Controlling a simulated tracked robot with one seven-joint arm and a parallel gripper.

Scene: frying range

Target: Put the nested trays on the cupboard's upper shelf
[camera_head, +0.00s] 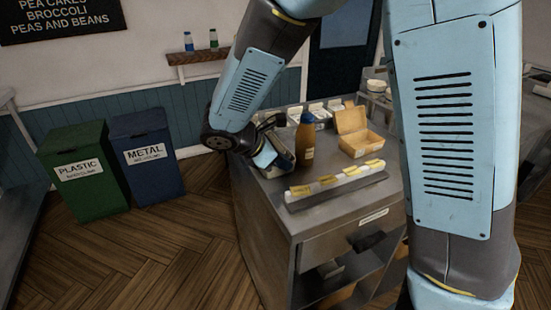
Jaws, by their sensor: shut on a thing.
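My gripper (270,150) is over the left side of the metal counter, partly hidden by my own arm. It is shut on a grey, tray-like thing (283,163), which seems to be the nested trays. Only part of them shows, beside the brown bottle, and I cannot tell whether they touch the counter top. No cupboard with an upper shelf is clearly in view.
The metal counter (290,222) has a drawer and open shelves below. On it stand a brown bottle (305,140), an open cardboard box (353,130) and a rack of labelled cards (335,187). Green (85,185) and blue (148,165) bins stand left; floor between is clear.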

